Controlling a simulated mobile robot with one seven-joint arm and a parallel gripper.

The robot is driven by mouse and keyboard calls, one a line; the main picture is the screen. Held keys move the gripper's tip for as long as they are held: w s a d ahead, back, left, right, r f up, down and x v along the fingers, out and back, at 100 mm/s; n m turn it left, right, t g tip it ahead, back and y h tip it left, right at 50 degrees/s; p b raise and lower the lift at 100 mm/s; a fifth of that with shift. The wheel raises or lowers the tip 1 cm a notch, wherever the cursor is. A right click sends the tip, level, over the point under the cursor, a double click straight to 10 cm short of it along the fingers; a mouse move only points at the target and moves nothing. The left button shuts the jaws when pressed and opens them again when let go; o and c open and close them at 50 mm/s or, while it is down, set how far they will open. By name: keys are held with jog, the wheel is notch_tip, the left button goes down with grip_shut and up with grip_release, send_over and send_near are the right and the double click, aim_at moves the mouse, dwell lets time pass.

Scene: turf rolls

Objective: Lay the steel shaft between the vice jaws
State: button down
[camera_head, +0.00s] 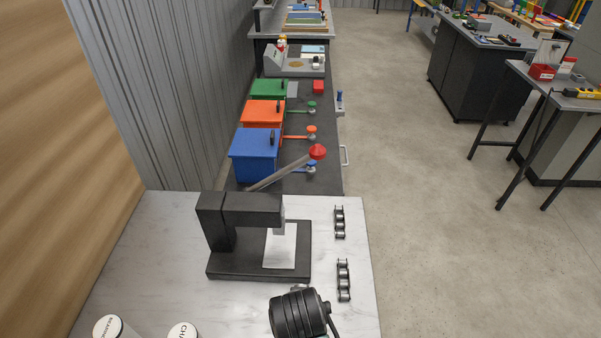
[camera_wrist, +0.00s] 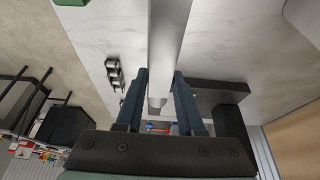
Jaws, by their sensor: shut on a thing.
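In the wrist view, my gripper (camera_wrist: 159,75) has its two dark blue fingers shut on a long grey bar, which looks like the steel shaft (camera_wrist: 170,30). The shaft runs from the top edge of the picture down between the fingers. Its near, round end lies between them, and its far end is out of the picture. A pale marbled bench top lies below it.
In the head view, a black press (camera_head: 240,235) with a red-knobbed lever stands on the marbled bench (camera_head: 150,240). Two chain pieces (camera_head: 340,222) (camera_head: 343,280), a black ribbed motor-like thing (camera_head: 297,314) and two white-topped cans (camera_head: 108,326) (camera_head: 183,330) are near it.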

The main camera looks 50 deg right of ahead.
notch_tip(320, 180, up, 2)
jog(key=shift+r+p, duration=0.25)
jog(key=shift+p, duration=0.2)
notch_tip(320, 180, up, 9)
jog(key=p, duration=1)
dwell(0.3)
